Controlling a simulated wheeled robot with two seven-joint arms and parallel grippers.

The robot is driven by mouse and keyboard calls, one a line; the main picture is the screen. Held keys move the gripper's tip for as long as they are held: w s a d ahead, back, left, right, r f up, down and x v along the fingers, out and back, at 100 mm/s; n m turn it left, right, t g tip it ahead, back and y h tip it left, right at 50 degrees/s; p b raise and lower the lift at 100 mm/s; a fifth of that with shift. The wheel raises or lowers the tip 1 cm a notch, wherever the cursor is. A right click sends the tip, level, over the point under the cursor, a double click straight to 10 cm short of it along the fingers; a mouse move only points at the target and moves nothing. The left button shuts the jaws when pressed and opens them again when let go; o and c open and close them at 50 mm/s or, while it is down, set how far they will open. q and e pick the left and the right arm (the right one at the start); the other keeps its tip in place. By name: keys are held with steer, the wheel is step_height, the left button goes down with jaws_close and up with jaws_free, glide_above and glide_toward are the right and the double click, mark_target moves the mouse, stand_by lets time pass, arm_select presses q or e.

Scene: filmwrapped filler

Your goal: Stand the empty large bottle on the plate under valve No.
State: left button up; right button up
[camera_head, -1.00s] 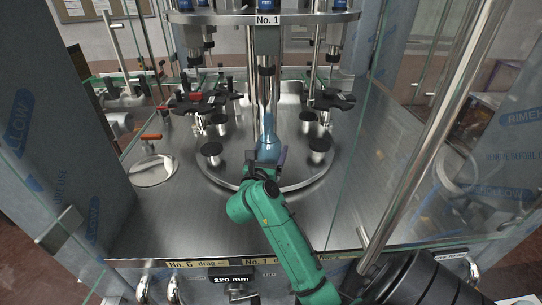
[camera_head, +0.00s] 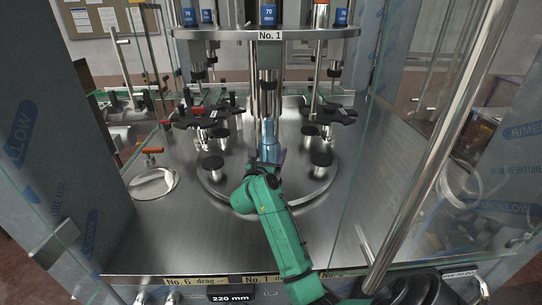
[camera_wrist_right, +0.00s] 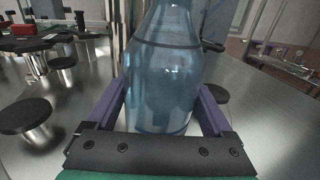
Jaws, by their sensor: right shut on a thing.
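The large bottle (camera_head: 269,140) is clear blue and looks empty. It stands upright under the valve marked No. 1 (camera_head: 269,36), in front of the central column. My right gripper (camera_head: 266,170) comes in from the front and is shut on the bottle. In the right wrist view the bottle (camera_wrist_right: 165,75) sits between the two purple fingers (camera_wrist_right: 165,110). The bottle's base is partly hidden, so I cannot tell whether it touches the plate under it. My left gripper is not in view.
Black round plates on posts (camera_head: 213,163) and (camera_head: 321,160) stand either side on the round steel carousel (camera_head: 225,190). Black clamps (camera_head: 200,117) sit behind. A glass door with a steel bar (camera_head: 425,160) is at the right.

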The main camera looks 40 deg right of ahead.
steer(key=shift+s+f, duration=0.1)
steer(key=shift+f, duration=0.15)
stand_by(0.8)
steer(key=o, duration=1.1)
steer(key=shift+a+f, duration=0.1)
